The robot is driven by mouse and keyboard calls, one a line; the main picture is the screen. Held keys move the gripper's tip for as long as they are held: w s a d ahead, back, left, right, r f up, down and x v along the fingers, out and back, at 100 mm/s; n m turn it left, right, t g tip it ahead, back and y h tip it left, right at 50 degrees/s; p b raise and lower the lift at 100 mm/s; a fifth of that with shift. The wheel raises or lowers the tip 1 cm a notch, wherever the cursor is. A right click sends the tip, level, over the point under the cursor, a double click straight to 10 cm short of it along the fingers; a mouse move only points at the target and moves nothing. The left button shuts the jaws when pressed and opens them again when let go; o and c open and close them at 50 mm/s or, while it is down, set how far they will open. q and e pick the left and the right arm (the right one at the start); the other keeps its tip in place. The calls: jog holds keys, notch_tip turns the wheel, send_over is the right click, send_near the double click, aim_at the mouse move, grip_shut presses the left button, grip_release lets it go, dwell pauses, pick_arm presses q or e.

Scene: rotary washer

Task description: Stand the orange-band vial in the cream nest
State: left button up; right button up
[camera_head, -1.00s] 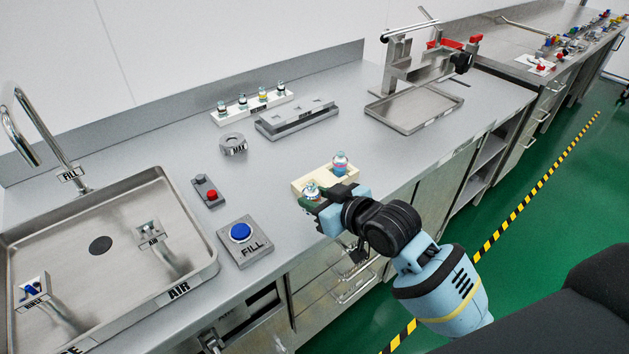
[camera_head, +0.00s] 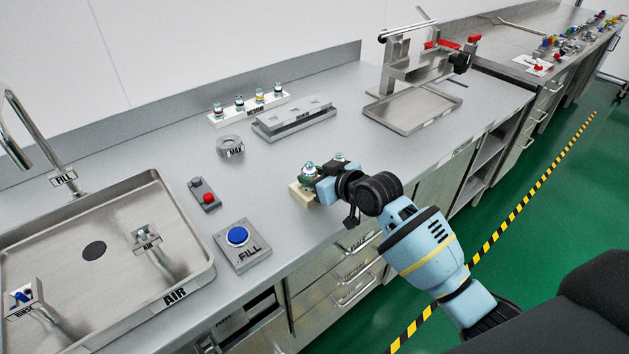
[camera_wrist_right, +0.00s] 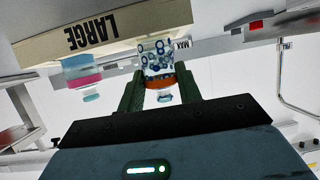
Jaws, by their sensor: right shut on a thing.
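The orange-band vial (camera_wrist_right: 159,64) is upright between the two fingers of my right gripper (camera_wrist_right: 160,92), which is shut on it around the orange band. In the head view the vial (camera_head: 308,171) shows at the left of my right gripper (camera_head: 316,181), over the near-left part of the cream nest (camera_head: 301,194). The nest, marked LARGE, also shows in the right wrist view (camera_wrist_right: 55,49). I cannot tell whether the vial's base is inside a nest hole. A pink-band vial (camera_wrist_right: 82,76) stands in the nest beside it. My left gripper is not in view.
A white rack (camera_head: 248,109) with several vials and a grey metal block (camera_head: 293,121) stand at the back. A round MAX piece (camera_head: 230,147), a red-button box (camera_head: 205,195) and the blue FILL button (camera_head: 237,236) lie left, near the sink (camera_head: 200,276).

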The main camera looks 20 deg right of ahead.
jog(key=shift+f, duration=0.85)
jog(key=shift+f, duration=0.2)
jog(key=o, duration=1)
jog(key=shift+r, duration=0.1)
